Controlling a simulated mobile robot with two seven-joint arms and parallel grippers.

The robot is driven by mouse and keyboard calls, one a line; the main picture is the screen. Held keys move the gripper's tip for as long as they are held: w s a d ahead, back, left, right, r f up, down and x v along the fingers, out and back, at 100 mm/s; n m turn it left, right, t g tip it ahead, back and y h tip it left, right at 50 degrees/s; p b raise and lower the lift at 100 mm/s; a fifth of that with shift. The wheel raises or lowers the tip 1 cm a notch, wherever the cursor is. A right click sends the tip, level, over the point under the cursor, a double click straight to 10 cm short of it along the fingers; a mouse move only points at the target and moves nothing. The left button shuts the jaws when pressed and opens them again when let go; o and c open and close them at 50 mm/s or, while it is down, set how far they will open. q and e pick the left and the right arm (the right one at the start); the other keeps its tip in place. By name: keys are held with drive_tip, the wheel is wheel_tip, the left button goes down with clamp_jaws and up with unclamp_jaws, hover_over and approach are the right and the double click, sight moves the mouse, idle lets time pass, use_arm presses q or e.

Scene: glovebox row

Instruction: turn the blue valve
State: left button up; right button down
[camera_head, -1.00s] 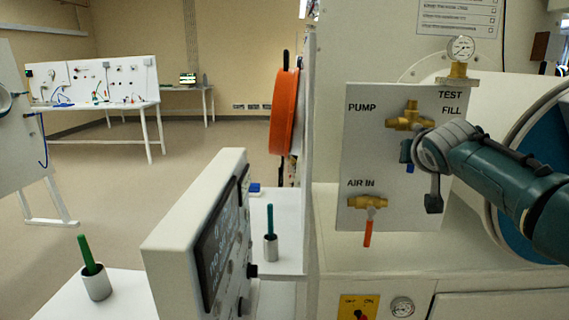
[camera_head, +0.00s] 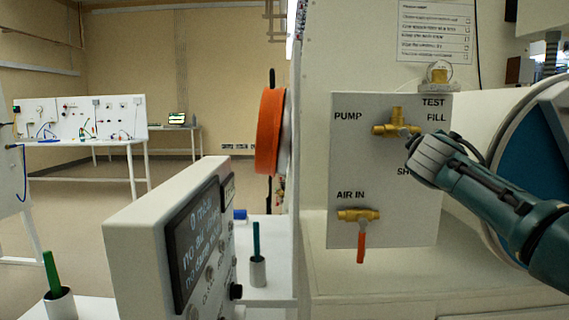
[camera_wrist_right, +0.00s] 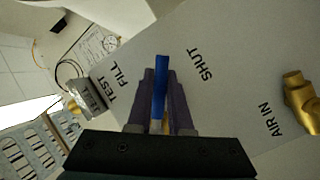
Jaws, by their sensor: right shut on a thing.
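The blue valve has a brass body (camera_head: 393,126) at the upper part of the white panel (camera_head: 350,170), right of the PUMP label. In the right wrist view its blue handle (camera_wrist_right: 160,72) stands between my purple-grey fingers, pointing between the FILL and SHUT labels. My right gripper (camera_head: 411,146) is shut on this handle. The gripper hides the handle in the head view. My left gripper is not in view.
Below is the AIR IN brass valve (camera_head: 358,214) with a red handle hanging down. An orange round door (camera_head: 270,132) and a display box (camera_head: 180,235) are to the left. A large round port (camera_head: 545,150) is at right.

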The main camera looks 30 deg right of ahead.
drive_tip(key=n, duration=0.1)
drive_tip(key=r+n+b, duration=0.1)
drive_tip(key=n+h+b, duration=0.1)
drive_tip(key=shift+s+d+r+t, duration=0.2)
drive_tip(key=shift+s+d+t, duration=0.05)
drive_tip(key=shift+d+t, duration=0.15)
drive_tip(key=r+n+b, duration=0.1)
drive_tip(key=n, duration=0.1)
drive_tip(key=shift+d+r+n+t+h, duration=0.1)
drive_tip(key=shift+r+n+t+h, duration=0.1)
drive_tip(key=shift+n+t+h, duration=0.2)
drive_tip(key=shift+r+n+t+b, duration=0.35)
drive_tip(key=shift+n+b, duration=0.15)
drive_tip(key=shift+n, duration=0.1)
drive_tip(key=c, duration=0.8)
unclamp_jaws()
drive_tip(key=shift+c, duration=0.2)
drive_tip(key=shift+s, duration=0.1)
drive_tip(key=v, duration=1)
